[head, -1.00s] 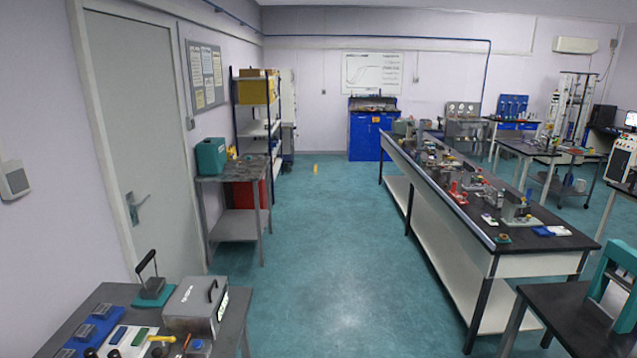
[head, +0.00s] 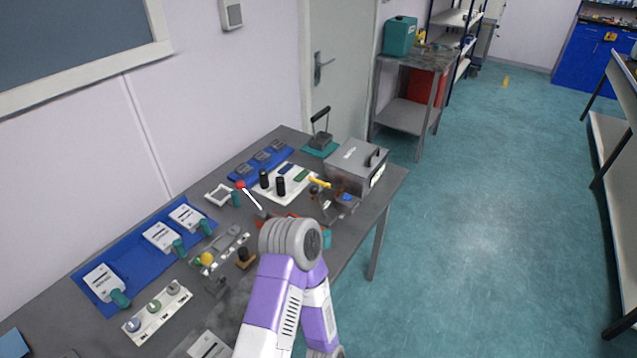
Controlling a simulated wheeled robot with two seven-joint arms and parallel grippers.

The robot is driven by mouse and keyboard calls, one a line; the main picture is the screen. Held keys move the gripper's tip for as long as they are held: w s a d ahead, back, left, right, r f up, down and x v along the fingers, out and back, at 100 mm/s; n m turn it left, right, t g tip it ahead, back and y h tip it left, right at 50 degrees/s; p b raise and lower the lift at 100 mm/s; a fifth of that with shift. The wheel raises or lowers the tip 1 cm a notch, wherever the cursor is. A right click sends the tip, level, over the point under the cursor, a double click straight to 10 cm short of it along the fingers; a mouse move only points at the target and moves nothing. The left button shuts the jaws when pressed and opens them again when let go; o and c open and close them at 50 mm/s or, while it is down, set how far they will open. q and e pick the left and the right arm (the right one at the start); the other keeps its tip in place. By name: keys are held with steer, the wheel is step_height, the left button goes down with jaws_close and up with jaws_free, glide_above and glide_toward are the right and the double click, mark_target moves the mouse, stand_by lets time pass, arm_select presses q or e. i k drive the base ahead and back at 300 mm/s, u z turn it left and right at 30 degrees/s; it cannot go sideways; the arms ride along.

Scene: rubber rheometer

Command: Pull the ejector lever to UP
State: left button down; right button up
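A lever with a red ball knob (head: 240,184) and a thin pale rod stands on the dark bench. Its rod leans up and to the left from a base partly hidden behind my arm. A yellow handle (head: 319,182) sits on a small device farther right. No label is readable, so I cannot tell for sure which is the ejector lever or which setting it is at. One of my purple and white arms reaches over the bench from the bottom of the head view. Neither gripper shows.
The bench (head: 60,340) is crowded. A blue mat (head: 143,282) with white cards lies left, and a white block with several knobs (head: 157,312) lies in front of it. A grey metal box (head: 356,168) stands at the bench's far right. Open floor (head: 470,230) lies to the right.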

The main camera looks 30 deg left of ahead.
mark_target(313, 190)
steer(key=k, duration=0.5)
steer(key=z, duration=1.2)
steer(key=i, duration=0.8)
steer(key=u, duration=2.45)
